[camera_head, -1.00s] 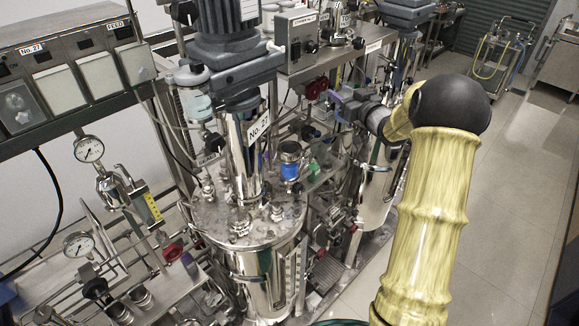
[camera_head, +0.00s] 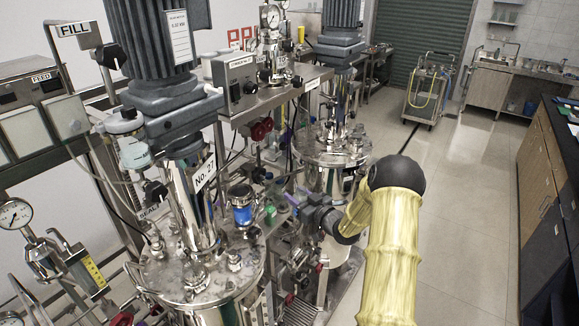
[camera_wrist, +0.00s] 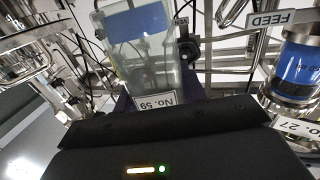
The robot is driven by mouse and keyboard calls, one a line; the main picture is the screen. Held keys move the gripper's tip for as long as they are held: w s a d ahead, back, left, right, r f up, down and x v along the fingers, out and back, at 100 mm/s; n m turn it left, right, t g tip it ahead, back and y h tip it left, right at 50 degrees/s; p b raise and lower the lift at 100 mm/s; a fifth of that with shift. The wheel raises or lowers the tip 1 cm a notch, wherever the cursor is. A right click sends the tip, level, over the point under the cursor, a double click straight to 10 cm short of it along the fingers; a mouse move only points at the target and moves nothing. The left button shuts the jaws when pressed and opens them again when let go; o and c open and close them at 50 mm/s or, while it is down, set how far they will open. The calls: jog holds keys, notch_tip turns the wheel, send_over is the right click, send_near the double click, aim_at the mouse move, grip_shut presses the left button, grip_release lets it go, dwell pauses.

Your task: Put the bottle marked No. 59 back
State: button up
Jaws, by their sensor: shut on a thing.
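The bottle marked No. 59 (camera_wrist: 135,62) is a clear, squarish container with a blue panel on its side. It shows at the top middle of the wrist view, and its white label appears upside down there. My gripper (camera_wrist: 160,92) is shut on the bottle at the labelled end; its dark body fills the bottom of the wrist view. In the head view my gripper (camera_head: 308,208) is small, at the end of my yellow arm beside the steel vessels. I cannot clearly make out the held bottle there.
A second vessel (camera_head: 335,150) stands behind. A control box (camera_head: 240,80) and gauges crowd the left. The floor (camera_head: 460,220) at right is clear.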

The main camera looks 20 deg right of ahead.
jog(key=s+a+f+m+h+b, duration=0.1)
jog(key=s+a+f+h+b, duration=0.1)
jog(key=s+f, duration=0.4)
jog(key=s+a+f+m+h+b, duration=0.1)
jog(key=s+f+b, duration=0.3)
jog(key=f, duration=1.1)
jog(key=s+a+f+m+t+h+b, duration=0.1)
jog(key=s+a+f+m+h+b, duration=0.1)
jog(key=s+f, duration=0.6)
notch_tip(320, 180, down, 3)
jog(key=shift+s+a+f+h+b, duration=0.1)
jog(key=shift+s+a+h+b, duration=0.3)
jog(key=shift+a+h+b, duration=0.4)
